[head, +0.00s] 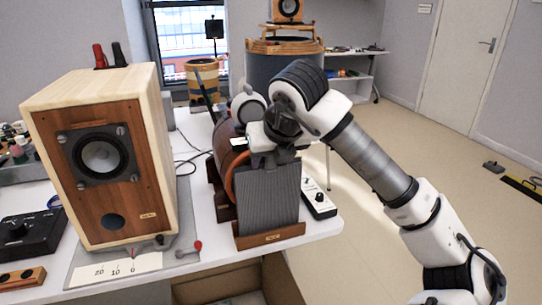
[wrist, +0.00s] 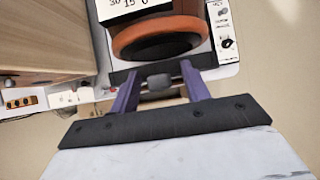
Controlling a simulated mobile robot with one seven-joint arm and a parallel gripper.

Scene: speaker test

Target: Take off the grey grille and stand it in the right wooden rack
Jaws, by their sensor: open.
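The grey grille (head: 268,197) stands upright in a wooden rack (head: 270,238) near the table's front right edge. The speaker (head: 108,160) at the left has its front bare, with the driver (head: 101,157) showing. My gripper (head: 277,152) is right above the grille's top edge. In the wrist view my gripper (wrist: 160,75) is open, its two purple fingers apart on either side of a small grey block (wrist: 158,84) at the grille's top. I cannot tell whether a finger touches it.
A drum with an orange rim (head: 232,170) lies close behind the grille, and the rim also shows in the wrist view (wrist: 158,38). A white control box (head: 318,200) is just right of the rack. A black control box (head: 30,236) is at the left. Open floor lies to the right.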

